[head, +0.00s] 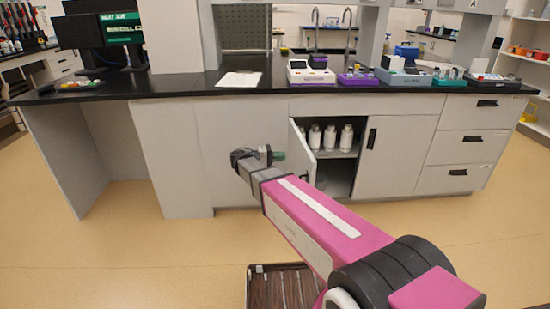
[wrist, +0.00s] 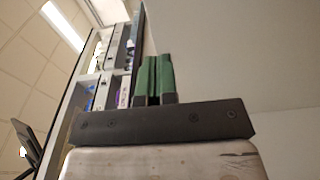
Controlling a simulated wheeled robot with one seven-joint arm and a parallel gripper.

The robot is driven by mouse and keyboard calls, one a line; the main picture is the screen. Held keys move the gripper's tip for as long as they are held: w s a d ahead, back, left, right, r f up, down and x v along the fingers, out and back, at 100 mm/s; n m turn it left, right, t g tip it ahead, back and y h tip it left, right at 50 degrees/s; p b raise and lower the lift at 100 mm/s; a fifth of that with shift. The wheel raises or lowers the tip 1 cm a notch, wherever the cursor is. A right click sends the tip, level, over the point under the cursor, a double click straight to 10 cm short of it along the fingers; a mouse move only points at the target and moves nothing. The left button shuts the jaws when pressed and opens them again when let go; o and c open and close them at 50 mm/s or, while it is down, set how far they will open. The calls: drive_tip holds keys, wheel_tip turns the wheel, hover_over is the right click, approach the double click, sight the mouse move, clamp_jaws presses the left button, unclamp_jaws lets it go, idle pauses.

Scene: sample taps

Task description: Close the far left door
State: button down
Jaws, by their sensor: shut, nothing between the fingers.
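The cabinet's left door (head: 311,165) stands open, swung out towards me from its left side, and shows as a narrow grey leaf. Behind it the cabinet inside is exposed, with white bottles (head: 330,138) on a shelf. My gripper (head: 279,156) is in front of the grey panel just left of the door, its green fingertips pointing right towards the door. I cannot tell whether the tips touch the door. In the wrist view my gripper's green fingers (wrist: 155,78) are together with nothing between them. My arm hides part of the door's lower area.
The right door (head: 395,155) of the cabinet is closed, with a black handle. Drawers (head: 470,132) stand further right. The black countertop (head: 180,88) overhangs above, carrying instruments and racks. The floor (head: 120,250) at the left is clear.

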sight(306, 154)
drive_tip(key=d, duration=0.8)
drive_tip(key=shift+w+d, duration=0.35)
drive_tip(key=shift+w, duration=0.05)
